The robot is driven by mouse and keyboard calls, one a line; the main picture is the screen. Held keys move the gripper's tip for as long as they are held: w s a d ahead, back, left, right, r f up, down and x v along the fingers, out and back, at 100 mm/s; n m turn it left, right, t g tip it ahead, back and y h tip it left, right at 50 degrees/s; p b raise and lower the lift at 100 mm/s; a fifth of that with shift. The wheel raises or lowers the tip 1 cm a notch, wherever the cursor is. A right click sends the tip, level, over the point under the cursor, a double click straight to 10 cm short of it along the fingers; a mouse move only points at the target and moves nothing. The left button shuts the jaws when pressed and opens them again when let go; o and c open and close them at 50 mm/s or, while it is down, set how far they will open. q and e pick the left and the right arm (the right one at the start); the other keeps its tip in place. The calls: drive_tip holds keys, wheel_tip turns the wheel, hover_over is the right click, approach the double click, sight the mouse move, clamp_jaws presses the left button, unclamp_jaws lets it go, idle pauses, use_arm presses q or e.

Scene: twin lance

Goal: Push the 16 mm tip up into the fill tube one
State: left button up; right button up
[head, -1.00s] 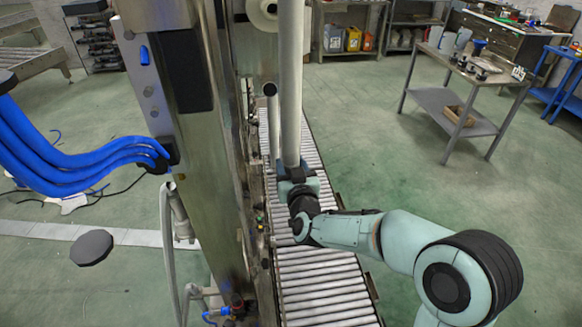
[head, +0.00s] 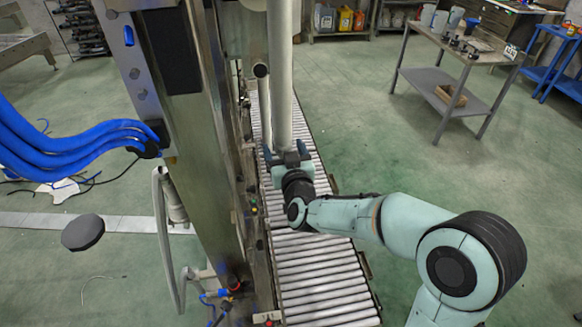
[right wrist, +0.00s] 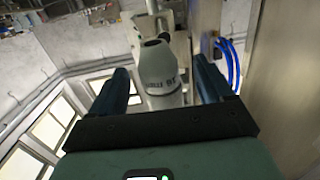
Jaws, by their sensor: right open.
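My right gripper (head: 287,153) points upward at the lower end of a thick pale vertical tube (head: 279,75). Its blue fingers stand apart, one on each side of the tube's end. In the right wrist view the open gripper (right wrist: 163,85) has a pale rounded piece (right wrist: 158,66) with dark lettering between its fingers. Gaps show on both sides of this piece. I cannot tell whether it is the 16 mm tip, or whether it is seated in the tube. A thinner pale tube (head: 264,110) hangs behind the thick one. My left gripper is not in view.
A steel column (head: 195,150) stands close left of the tubes. A roller conveyor (head: 318,270) runs below my right gripper. Blue hoses (head: 75,135) hang at the left. A metal table (head: 425,55) stands at the back right, with open green floor before it.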

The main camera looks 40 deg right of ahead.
drive_tip(key=v, duration=1.1)
drive_tip(key=shift+s+b, duration=0.3)
drive_tip(key=shift+b, duration=0.05)
drive_tip(key=shift+a, duration=0.15)
